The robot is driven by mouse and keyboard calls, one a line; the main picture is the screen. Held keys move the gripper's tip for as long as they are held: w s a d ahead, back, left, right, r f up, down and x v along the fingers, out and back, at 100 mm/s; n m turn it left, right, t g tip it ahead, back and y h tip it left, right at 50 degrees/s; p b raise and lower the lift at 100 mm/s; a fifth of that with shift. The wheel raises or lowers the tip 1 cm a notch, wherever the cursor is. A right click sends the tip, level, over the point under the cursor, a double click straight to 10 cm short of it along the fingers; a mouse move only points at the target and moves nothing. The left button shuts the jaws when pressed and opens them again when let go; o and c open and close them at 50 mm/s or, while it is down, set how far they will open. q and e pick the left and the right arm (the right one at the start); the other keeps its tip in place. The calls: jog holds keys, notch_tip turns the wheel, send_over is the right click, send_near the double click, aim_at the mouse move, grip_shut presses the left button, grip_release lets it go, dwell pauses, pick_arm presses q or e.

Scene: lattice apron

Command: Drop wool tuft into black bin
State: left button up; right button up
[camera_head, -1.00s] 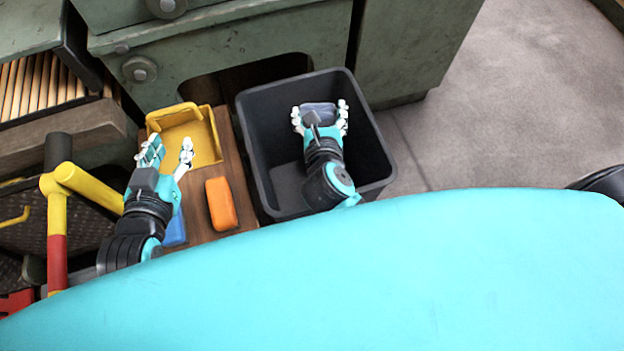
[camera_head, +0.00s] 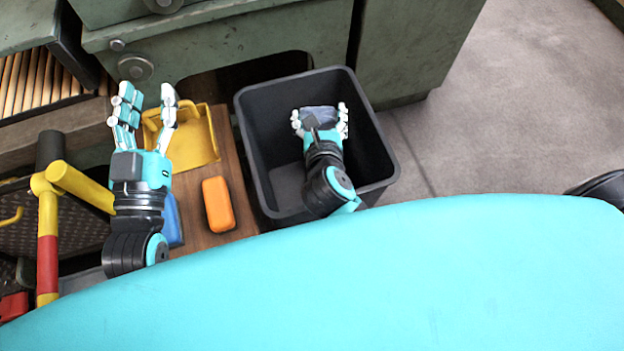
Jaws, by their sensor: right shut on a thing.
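The black bin (camera_head: 283,188) stands on the floor right of the wooden board, its open top facing me. My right gripper (camera_head: 320,112) is over the bin's opening, shut on a dark grey-blue tuft (camera_head: 319,114), which I take to be the wool tuft. The fingers hide part of the tuft. I cannot tell how high it is above the bin's floor. My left gripper (camera_head: 144,97) is open and empty, its fingers spread upward above the left side of the yellow tray.
A yellow tray (camera_head: 196,146), an orange block (camera_head: 218,204) and a partly hidden blue object (camera_head: 173,222) sit on the wooden board (camera_head: 229,163). A yellow-red bar (camera_head: 48,215) stands at left. Green machinery (camera_head: 225,62) is behind.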

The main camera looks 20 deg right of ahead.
jog(key=o, duration=0.9)
jog(key=v, duration=1.2)
jog(key=shift+s, duration=0.1)
jog(key=shift+f, duration=0.1)
